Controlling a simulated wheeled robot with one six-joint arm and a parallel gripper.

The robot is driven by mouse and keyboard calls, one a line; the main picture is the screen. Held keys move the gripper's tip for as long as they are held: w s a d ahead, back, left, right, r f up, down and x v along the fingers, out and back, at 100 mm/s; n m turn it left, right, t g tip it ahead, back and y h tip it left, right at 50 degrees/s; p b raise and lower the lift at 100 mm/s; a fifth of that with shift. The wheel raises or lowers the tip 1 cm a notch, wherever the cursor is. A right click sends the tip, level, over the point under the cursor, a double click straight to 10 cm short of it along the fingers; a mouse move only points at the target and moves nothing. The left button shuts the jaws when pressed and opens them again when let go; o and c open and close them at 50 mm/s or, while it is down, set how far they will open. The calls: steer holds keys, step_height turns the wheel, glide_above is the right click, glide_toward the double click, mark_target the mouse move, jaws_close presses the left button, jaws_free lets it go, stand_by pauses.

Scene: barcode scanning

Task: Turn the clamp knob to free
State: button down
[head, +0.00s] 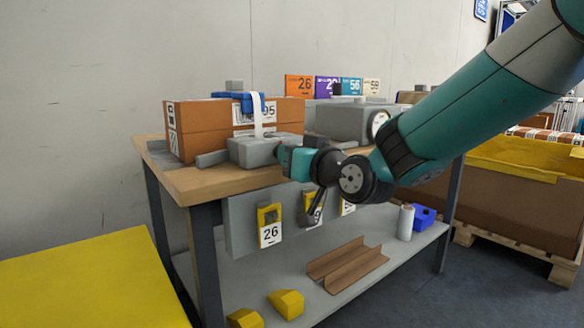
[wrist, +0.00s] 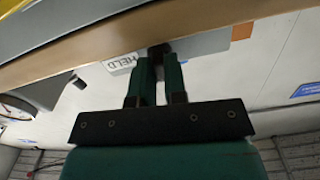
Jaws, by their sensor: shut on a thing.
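The clamp is a grey block (head: 258,152) at the front edge of the wooden bench, below a brown box (head: 195,125) with a white strap and a blue part on top. My gripper (head: 284,155) reaches it from the right; the knob is hidden there. In the wrist view my gripper's two green fingers (wrist: 159,72) are shut on the dark knob (wrist: 160,49), of which only the end shows. Beside the fingers is a white label (wrist: 124,64) with partly covered letters that seem to read "HELD".
A grey scale (head: 345,122) with a round dial stands right of the clamp. Yellow tag holders (head: 269,224) hang under the bench's front edge (head: 225,182). A yellow surface (head: 85,280) is at lower left, and a pallet crate (head: 510,205) at right.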

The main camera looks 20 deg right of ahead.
steer(key=shift+f+n+b, duration=0.15)
steer(key=shift+n+b, duration=0.25)
steer(key=shift+n, duration=0.2)
steer(key=c, duration=1.4)
jaws_free()
steer(key=shift+c, duration=0.2)
